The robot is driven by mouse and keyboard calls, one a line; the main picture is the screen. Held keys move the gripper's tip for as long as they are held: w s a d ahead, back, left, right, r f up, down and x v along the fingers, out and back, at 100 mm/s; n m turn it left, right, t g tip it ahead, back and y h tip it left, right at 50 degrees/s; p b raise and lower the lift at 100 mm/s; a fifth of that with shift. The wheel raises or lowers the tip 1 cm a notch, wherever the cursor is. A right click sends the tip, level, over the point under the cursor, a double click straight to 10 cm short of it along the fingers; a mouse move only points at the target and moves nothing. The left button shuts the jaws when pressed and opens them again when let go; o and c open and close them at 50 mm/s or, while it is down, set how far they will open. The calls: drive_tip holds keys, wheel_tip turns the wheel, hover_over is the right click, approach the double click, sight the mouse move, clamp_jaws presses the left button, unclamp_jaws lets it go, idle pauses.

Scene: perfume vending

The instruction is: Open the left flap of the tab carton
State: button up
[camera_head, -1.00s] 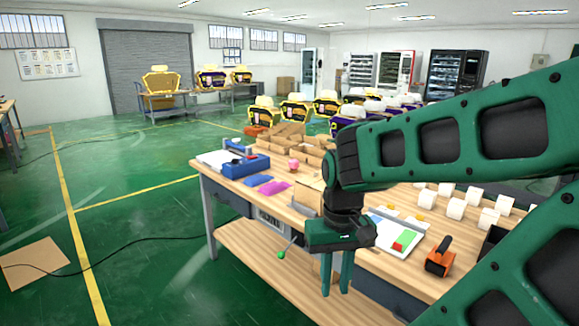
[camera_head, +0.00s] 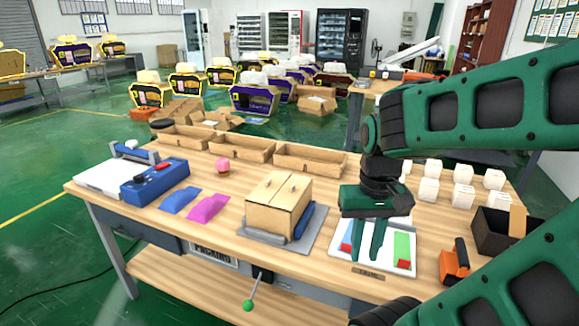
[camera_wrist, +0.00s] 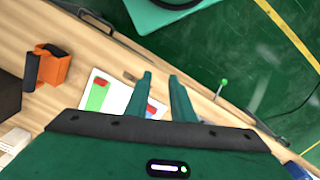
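The tab carton (camera_head: 270,219) is a brown cardboard box standing upright on a grey base plate (camera_head: 315,243) near the front middle of the table. Its top flaps lie closed and meet along a seam, with small light tabs on them. The left flap (camera_head: 265,187) is on the left side of that seam. My gripper (camera_head: 368,258) is to the right of the carton and apart from it, pointing down over a white board. In the wrist view my gripper (camera_wrist: 160,76) has its two fingers apart with nothing between them. I cannot make out the carton in the wrist view.
The white board (camera_head: 343,258) holds red, blue and green pieces. An orange tool (camera_head: 454,266) and black bin (camera_head: 496,232) are at right, near several white boxes (camera_head: 463,197). Blue and pink packets (camera_head: 208,208) and a blue machine (camera_head: 155,184) are left. Open cardboard trays (camera_head: 310,160) line the back.

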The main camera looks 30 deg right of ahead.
sight(269, 175)
drive_tip(key=w+d+r+m, duration=0.1)
drive_tip(key=w+r, duration=0.3)
drive_tip(key=w, duration=0.5)
drive_tip(key=w+d+r+m, duration=0.1)
drive_tip(key=w+r, duration=0.3)
drive_tip(key=w, duration=0.4)
drive_tip(key=w+a+r+m, duration=0.1)
drive_tip(key=w+a+m, duration=0.2)
drive_tip(key=w, duration=1.9)
drive_tip(key=f, duration=1)
drive_tip(key=shift+s+a, duration=0.1)
drive_tip(key=shift+s, duration=0.1)
clamp_jaws()
